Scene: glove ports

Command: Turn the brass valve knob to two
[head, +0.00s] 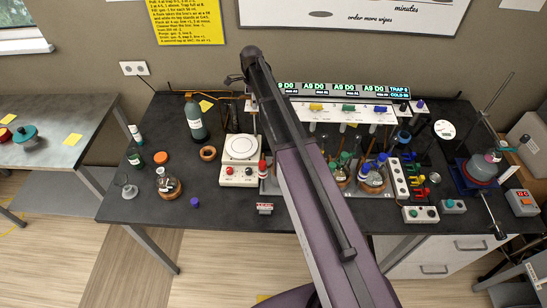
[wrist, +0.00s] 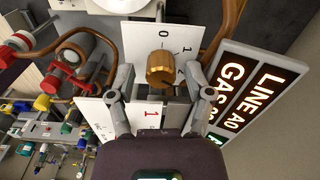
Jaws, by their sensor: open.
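The brass valve knob (wrist: 160,69) is a ribbed round knob standing out from a white dial plate (wrist: 140,37) in the wrist view. The plate carries the numbers 0, 1 and a partly hidden 2 around the knob's upper right side. I cannot tell which number the knob points at. My gripper (wrist: 159,76) is open, with one finger on each side of the knob and a visible gap on both sides. In the head view my arm crosses the middle of the bench, and I cannot make out the knob there.
A second white plate (wrist: 108,122) with a red 1 lies below the knob. Copper tubing (wrist: 225,30) and a lit gas sign (wrist: 255,90) are close on the right. Red valve handles (wrist: 57,77) are at left. Glassware and a white-topped scale (head: 241,149) crowd the bench.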

